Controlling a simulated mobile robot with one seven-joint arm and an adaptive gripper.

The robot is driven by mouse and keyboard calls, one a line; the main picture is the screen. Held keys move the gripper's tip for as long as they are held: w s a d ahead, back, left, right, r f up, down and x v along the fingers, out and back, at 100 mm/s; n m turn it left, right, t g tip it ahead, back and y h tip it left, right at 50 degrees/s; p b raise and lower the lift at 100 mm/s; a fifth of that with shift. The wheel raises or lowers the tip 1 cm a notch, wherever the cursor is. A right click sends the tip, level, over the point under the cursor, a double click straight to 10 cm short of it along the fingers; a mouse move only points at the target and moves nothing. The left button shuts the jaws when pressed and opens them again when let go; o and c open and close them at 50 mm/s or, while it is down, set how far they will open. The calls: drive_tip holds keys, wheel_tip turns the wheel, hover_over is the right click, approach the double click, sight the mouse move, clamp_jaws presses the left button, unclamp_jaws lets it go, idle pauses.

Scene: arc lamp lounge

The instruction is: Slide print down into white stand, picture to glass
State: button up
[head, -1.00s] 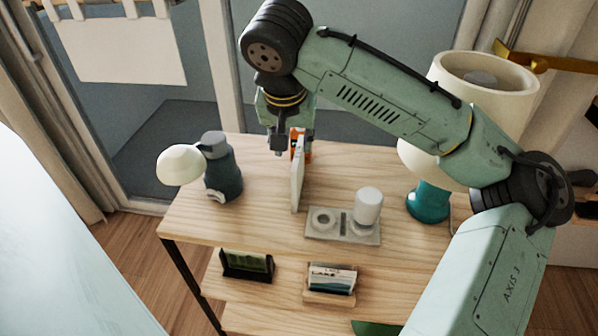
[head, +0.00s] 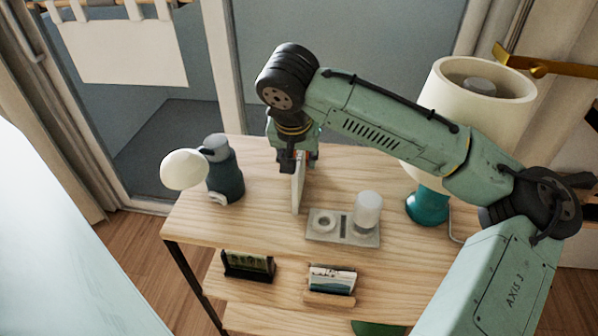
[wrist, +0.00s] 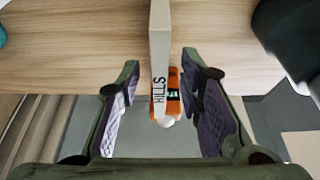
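A thin white upright piece (head: 298,185) stands on the wooden table top, seen nearly edge-on. In the wrist view this white piece (wrist: 160,40) carries the word HILLS on its end; I cannot tell whether it is the stand or the print, and no picture face or glass shows. My gripper (wrist: 162,72) is open, with one finger on each side of the white piece and gaps between. In the head view my gripper (head: 292,160) is over the piece's far end, partly hidden.
A grey tray (head: 324,236) with a white cylinder (head: 367,212) is right in front. A teal lamp (head: 428,206) stands right. The shelf below holds a black stand (head: 248,266) and a wooden stand (head: 330,298).

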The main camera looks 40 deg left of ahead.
drive_tip(key=shift+f, duration=0.1)
idle(0.3)
clamp_jaws()
idle(0.6)
